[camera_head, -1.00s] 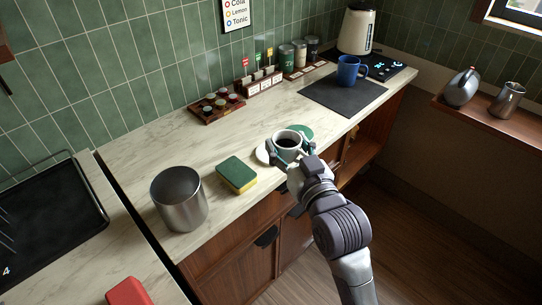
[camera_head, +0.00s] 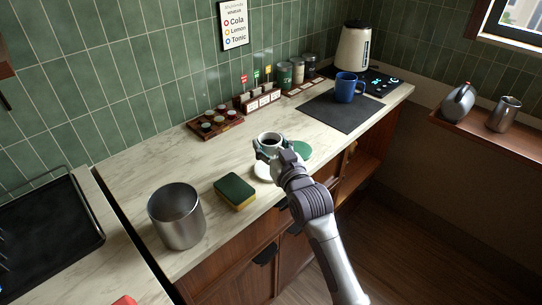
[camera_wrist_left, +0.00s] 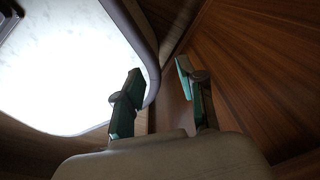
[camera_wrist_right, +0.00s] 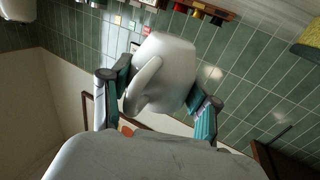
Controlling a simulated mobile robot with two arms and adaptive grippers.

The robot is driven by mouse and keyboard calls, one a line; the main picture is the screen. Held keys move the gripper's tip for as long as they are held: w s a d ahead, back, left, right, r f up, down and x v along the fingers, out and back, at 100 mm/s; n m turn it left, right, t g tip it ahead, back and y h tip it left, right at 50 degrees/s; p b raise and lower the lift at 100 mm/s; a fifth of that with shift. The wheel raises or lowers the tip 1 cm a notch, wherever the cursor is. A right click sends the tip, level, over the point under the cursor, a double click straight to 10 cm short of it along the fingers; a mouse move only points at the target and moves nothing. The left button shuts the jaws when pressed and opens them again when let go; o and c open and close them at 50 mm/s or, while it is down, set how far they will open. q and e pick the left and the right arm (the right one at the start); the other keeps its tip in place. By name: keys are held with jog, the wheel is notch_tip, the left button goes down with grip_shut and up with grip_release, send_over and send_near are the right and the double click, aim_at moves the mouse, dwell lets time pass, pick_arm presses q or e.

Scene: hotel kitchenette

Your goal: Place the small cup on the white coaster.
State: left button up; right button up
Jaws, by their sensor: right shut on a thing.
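The small cup (camera_head: 270,137), pale with dark contents, is held by my right gripper (camera_head: 270,150). It also shows in the right wrist view (camera_wrist_right: 168,72), with its handle towards the left finger and a finger on each side. The cup looks raised above the counter. The white coaster (camera_head: 262,174) lies on the counter below the cup in the head view, partly covered by my gripper. In the left wrist view my left gripper (camera_wrist_left: 160,95) is open and empty, away from the cup.
A green coaster (camera_head: 300,149) lies right of the white one. A sponge (camera_head: 235,191) and a metal canister (camera_head: 176,215) stand to the left. A pod tray (camera_head: 213,123), a blue mug (camera_head: 346,88) and a kettle (camera_head: 354,48) are further back. The counter's front edge is close.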

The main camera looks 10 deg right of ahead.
aim_at(271, 156)
jog(key=shift+f, duration=1.95)
jog(key=shift+f, duration=0.1)
jog(key=o, duration=1.3)
jog(key=shift+c, duration=0.2)
jog(key=s+d, duration=0.2)
jog(key=s, duration=1)
jog(key=shift+d+b, duration=0.15)
jog(key=shift+b, duration=0.2)
